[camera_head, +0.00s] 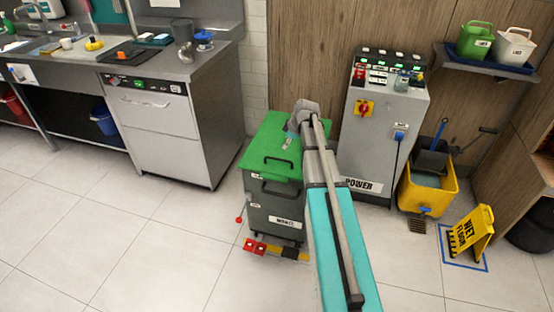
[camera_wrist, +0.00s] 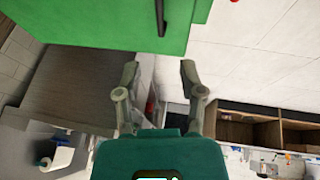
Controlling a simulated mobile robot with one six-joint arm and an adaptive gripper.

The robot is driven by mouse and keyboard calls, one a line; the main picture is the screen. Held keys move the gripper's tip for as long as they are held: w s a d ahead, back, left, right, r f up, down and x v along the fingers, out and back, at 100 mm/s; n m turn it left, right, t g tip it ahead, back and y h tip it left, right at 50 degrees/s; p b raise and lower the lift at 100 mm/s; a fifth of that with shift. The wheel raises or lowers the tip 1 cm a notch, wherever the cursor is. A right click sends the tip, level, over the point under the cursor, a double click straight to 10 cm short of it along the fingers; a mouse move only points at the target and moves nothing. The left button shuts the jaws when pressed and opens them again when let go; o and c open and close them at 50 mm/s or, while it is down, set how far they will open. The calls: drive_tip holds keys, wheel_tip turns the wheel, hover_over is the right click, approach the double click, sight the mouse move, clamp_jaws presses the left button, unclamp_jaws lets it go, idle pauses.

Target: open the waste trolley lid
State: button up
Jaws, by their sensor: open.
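The waste trolley (camera_head: 272,208) is a grey bin on the floor in the head view. Its green lid (camera_head: 262,140) lies shut on top, with a dark bar handle (camera_head: 280,160) near the front edge. In the wrist view the lid (camera_wrist: 100,22) fills the upper left, and its handle (camera_wrist: 160,17) shows at the top. My gripper (camera_wrist: 159,68) has its two fingers spread with nothing between them. The handle is beyond the fingertips, apart from them. In the head view my gripper is over the lid, and my arm covers the lid's right side.
A grey power cabinet (camera_head: 378,130) stands right of the trolley, with a yellow mop bucket (camera_head: 425,198) and wet floor sign (camera_head: 470,230) farther right. A steel dishwasher (camera_head: 160,125) stands left. Red and yellow blocks (camera_head: 260,247) sit at the trolley's base. The front-left floor is clear.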

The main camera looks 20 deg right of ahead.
sight(277, 159)
drive_tip(key=shift+b+x, duration=5.3)
drive_tip(key=shift+x, duration=0.8)
drive_tip(key=shift+w, duration=0.1)
drive_tip(key=shift+c, duration=0.2)
clamp_jaws()
